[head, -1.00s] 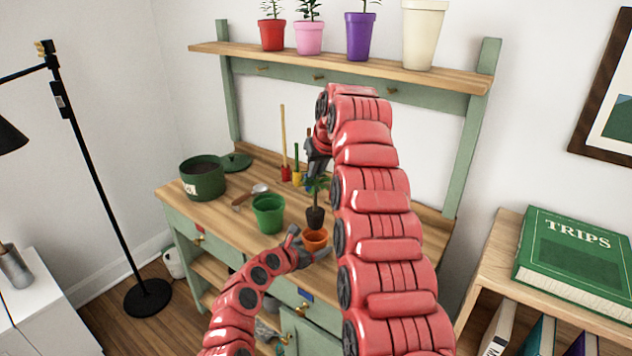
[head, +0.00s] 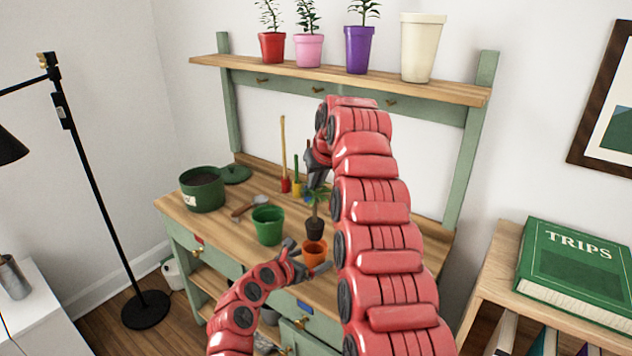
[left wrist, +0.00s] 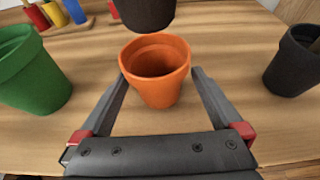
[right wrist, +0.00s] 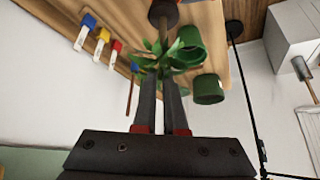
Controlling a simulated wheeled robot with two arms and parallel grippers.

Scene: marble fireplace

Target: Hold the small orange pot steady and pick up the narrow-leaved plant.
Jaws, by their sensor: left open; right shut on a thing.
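The small orange pot (head: 314,254) stands upright on the wooden bench. In the left wrist view the orange pot (left wrist: 158,88) looks empty. My left gripper (head: 308,256) is open, with one finger on each side of this pot. Small gaps seem to show between fingers and pot. The narrow-leaved plant (head: 316,204) is upright just behind the orange pot, with a dark base (left wrist: 145,10). My right gripper (head: 316,178) is shut on it from above, around its green leaves (right wrist: 178,56). Whether the base touches the bench is hard to tell.
A green pot (head: 267,226) stands left of the orange pot. Beyond it are a trowel (head: 249,206) and a large green planter (head: 203,190). Small colored tools (right wrist: 103,40) stand by the wall. A dark pot (left wrist: 293,62) is at the right. A shelf (head: 330,77) holds several pots.

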